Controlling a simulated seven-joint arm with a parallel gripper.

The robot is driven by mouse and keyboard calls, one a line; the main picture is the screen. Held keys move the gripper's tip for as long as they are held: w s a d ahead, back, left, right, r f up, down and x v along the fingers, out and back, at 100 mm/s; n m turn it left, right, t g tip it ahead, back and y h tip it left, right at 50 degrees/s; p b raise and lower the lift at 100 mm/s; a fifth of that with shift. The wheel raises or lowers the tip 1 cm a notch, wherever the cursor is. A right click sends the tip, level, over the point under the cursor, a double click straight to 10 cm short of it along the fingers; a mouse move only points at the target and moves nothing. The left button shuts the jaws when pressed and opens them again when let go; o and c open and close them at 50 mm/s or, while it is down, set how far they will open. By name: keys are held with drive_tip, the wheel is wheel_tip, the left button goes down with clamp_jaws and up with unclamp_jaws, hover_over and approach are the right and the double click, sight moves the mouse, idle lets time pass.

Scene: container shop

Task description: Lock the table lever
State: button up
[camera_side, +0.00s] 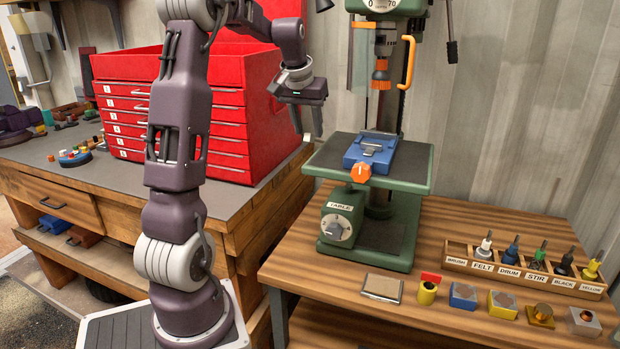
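A green drill press stands on the wooden bench. Its base carries a green box with a "TABLE" label (340,206). Below the label is a round grey dial with a darker handle, which looks like the table lever (337,228). I cannot tell whether it is locked. Above it is the green-edged table plate (412,172), holding a blue vise (372,150) with an orange knob (360,172). My gripper (307,132) hangs to the upper left of the press, pointing down beside the red tool chest. Its fingers are apart with nothing between them. It is well above and apart from the lever.
The red tool chest (228,115) stands left of the press. A rack of labelled bottles (520,270) is at the right of the bench. Several small blocks and a flat metal case (382,288) line the front. The drill head (382,68) overhangs the vise.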

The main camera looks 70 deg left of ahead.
drive_tip(key=s+d+r+m+t, duration=0.1)
drive_tip(key=d+r, duration=0.2)
drive_tip(key=d, duration=0.5)
drive_tip(key=s+d+r+m, duration=0.2)
drive_tip(key=d+r, duration=0.1)
drive_tip(key=d, duration=0.5)
drive_tip(key=s+d+f+m+h, duration=0.1)
drive_tip(key=s+d+f+m, duration=0.1)
drive_tip(key=s+d, duration=0.3)
drive_tip(key=s+d+f+m+t+h, duration=0.1)
drive_tip(key=s+d, duration=0.4)
drive_tip(key=d, duration=0.6)
drive_tip(key=shift+s+d+f+m, duration=0.3)
drive_tip(key=shift+s+f+m, duration=0.05)
drive_tip(key=shift+m, duration=0.35)
drive_tip(key=shift+h, duration=0.3)
